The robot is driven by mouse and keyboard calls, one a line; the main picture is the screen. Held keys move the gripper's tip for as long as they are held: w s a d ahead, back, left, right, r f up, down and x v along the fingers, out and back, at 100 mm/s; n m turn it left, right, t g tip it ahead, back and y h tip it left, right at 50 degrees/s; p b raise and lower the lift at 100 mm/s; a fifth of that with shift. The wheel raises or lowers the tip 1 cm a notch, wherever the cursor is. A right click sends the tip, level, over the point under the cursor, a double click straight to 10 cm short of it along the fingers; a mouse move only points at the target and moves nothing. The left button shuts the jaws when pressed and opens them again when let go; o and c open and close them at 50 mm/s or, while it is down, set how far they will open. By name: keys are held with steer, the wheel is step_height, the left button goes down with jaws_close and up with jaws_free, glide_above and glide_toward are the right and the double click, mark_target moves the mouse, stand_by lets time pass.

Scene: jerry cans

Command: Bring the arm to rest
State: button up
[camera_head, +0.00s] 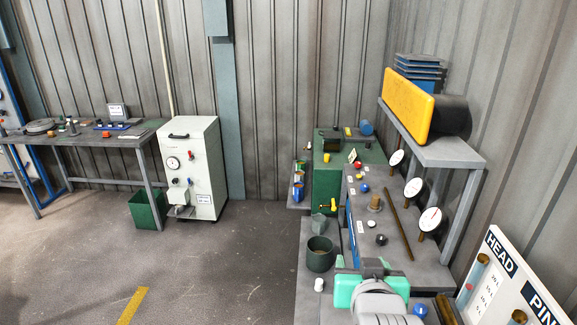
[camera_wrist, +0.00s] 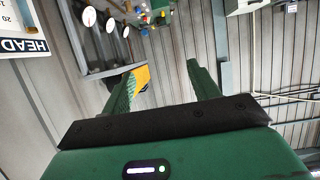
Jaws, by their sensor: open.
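My gripper (camera_head: 372,265) is at the bottom right of the head view, above the near end of the grey bench (camera_head: 308,275), with my arm below it. In the wrist view my gripper (camera_wrist: 162,72) shows two green fingers spread apart with nothing held between them. The wrist picture is turned, with the wall and ceiling filling much of it. A yellow block (camera_wrist: 141,78) shows behind the left finger, some way off. What lies directly under my gripper in the head view is hidden.
A dark green cup (camera_head: 320,254) and a white cap (camera_head: 319,285) stand left of my gripper. Gauges (camera_head: 430,219) and a HEAD board (camera_head: 497,285) are to the right. A shelf with a yellow block (camera_head: 407,105) rises behind.

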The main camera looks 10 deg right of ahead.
steer(key=s+a+r+n+t+y, duration=0.1)
steer(key=s+a+r+t, duration=0.15)
steer(key=a+r, duration=0.3)
steer(key=s+a+r+n+t, duration=0.1)
steer(key=a+r+t, duration=0.2)
steer(key=a+r, duration=0.3)
steer(key=s+a+r+n+t+y, duration=0.1)
steer(key=s+a+r+t, duration=0.2)
steer(key=s+a+r, duration=0.35)
steer(key=s+a+r+t+y, duration=0.2)
steer(key=s+a+r+t, duration=0.1)
steer(key=s+r, duration=0.5)
step_height(320, 180, up, 16)
steer(key=p, duration=1.4)
steer(key=shift+a+r+p, duration=0.2)
steer(key=shift+a+p, duration=0.1)
steer(key=shift+t, duration=0.25)
